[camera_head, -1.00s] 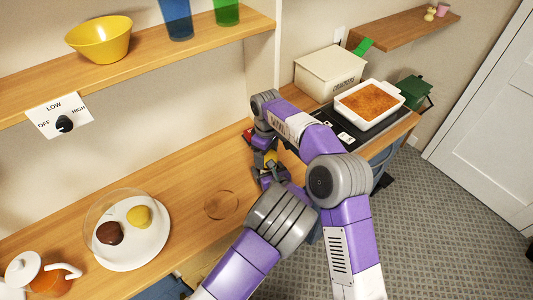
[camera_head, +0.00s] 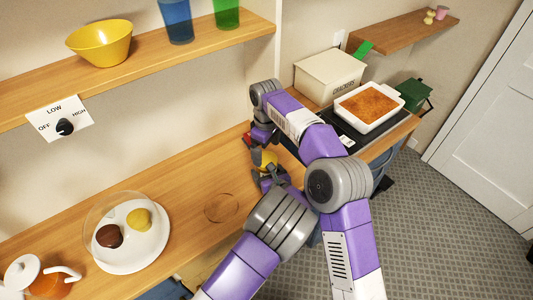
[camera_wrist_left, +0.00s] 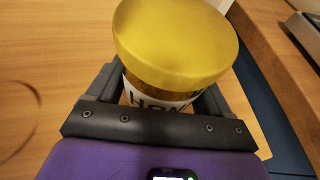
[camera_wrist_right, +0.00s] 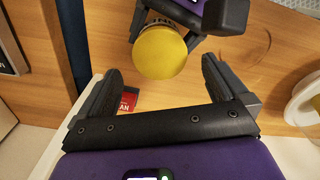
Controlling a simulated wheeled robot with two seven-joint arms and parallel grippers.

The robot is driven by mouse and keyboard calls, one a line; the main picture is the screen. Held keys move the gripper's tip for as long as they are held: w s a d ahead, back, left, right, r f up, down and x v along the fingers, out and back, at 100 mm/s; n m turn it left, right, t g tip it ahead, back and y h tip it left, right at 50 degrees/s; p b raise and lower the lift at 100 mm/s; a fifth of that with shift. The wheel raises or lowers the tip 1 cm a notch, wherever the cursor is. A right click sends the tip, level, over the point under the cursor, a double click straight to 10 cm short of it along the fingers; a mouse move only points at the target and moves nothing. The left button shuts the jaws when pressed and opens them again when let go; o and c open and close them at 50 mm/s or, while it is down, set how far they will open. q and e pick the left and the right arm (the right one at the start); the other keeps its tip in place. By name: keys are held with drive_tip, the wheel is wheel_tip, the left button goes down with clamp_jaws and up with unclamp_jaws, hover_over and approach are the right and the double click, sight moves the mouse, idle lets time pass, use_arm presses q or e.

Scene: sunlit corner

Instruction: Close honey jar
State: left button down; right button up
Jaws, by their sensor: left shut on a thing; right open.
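The honey jar (camera_wrist_left: 160,88) is upright in my left gripper (camera_wrist_left: 160,92), with its label partly visible in the left wrist view. Its round yellow lid (camera_wrist_left: 178,38) sits on top; I cannot tell whether it is fastened. In the head view the lid (camera_head: 265,159) shows between my two grippers, above the counter. My left gripper (camera_head: 270,177) is shut on the jar. My right gripper (camera_wrist_right: 162,70) is open and empty, its fingers pointing toward the lid (camera_wrist_right: 160,52) with a gap between. In the head view my right gripper (camera_head: 259,136) is partly hidden by its own arm.
A red packet (camera_wrist_right: 125,100) lies near my right gripper. A plate (camera_head: 140,262) with two round items under a clear cover and a teapot (camera_head: 42,278) stand to the left. A cracker box (camera_head: 328,74) and baking dish (camera_head: 398,105) stand right. The counter's middle is clear.

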sight(266, 159)
drive_tip(key=shift+r, duration=0.15)
drive_tip(key=shift+c, duration=0.2)
wheel_tip(266, 159, up, 3)
drive_tip(key=m, duration=0.4)
drive_tip(key=shift+f, duration=4.05)
drive_tip(key=c, duration=1.1)
drive_tip(key=m, duration=0.3)
drive_tip(key=shift+m, duration=0.4)
